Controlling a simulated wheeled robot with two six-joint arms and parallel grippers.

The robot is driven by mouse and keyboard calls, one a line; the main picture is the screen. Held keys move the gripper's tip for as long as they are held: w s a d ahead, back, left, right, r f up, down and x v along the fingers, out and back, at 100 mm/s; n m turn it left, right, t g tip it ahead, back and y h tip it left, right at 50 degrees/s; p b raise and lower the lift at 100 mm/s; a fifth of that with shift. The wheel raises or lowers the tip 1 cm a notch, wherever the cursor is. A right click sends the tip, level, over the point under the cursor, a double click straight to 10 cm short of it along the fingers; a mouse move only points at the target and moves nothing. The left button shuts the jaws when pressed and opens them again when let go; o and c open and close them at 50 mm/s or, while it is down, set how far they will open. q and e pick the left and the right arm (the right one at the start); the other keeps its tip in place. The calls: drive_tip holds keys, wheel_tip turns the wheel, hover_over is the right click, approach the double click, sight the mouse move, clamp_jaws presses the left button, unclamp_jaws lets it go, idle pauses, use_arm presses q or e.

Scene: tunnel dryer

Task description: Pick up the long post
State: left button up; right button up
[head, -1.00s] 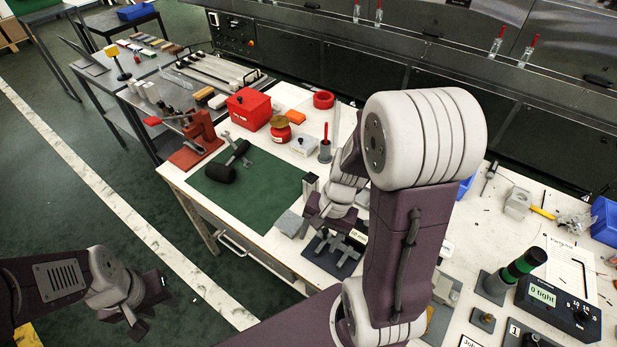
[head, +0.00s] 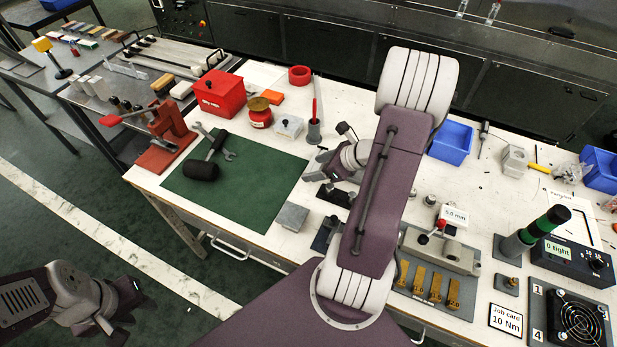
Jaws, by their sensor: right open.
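I cannot clearly pick out the long post; the bench around my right gripper is partly hidden by my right arm. My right gripper (head: 328,172) is open over the white bench, just right of the green mat. Small dark fixture parts (head: 334,195) show below it, and a dark fixture (head: 324,234) nearer the front is partly covered by my arm. A small dark-topped piece (head: 346,130) stands by the wrist; what it is I cannot tell. My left gripper (head: 118,318) hangs over the floor at the lower left, away from the bench, its jaws unclear.
The green mat (head: 245,190) carries a mallet (head: 207,163) and wrenches. A grey block (head: 292,217) lies at its right edge. A red box (head: 219,93), red jar (head: 260,113) and red press (head: 168,138) stand behind. Blue bins (head: 450,139), a gauge fixture (head: 440,250) and a fan (head: 577,317) are right.

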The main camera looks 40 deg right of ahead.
drive_tip(key=x, duration=0.1)
drive_tip(key=b+x, duration=0.1)
drive_tip(key=x, duration=0.1)
drive_tip(key=a+x, duration=0.1)
drive_tip(key=x, duration=0.1)
drive_tip(key=shift+w+r, duration=0.1)
drive_tip(key=shift+w, duration=0.1)
clamp_jaws()
idle(1.1)
unclamp_jaws()
drive_tip(key=shift+r, duration=0.15)
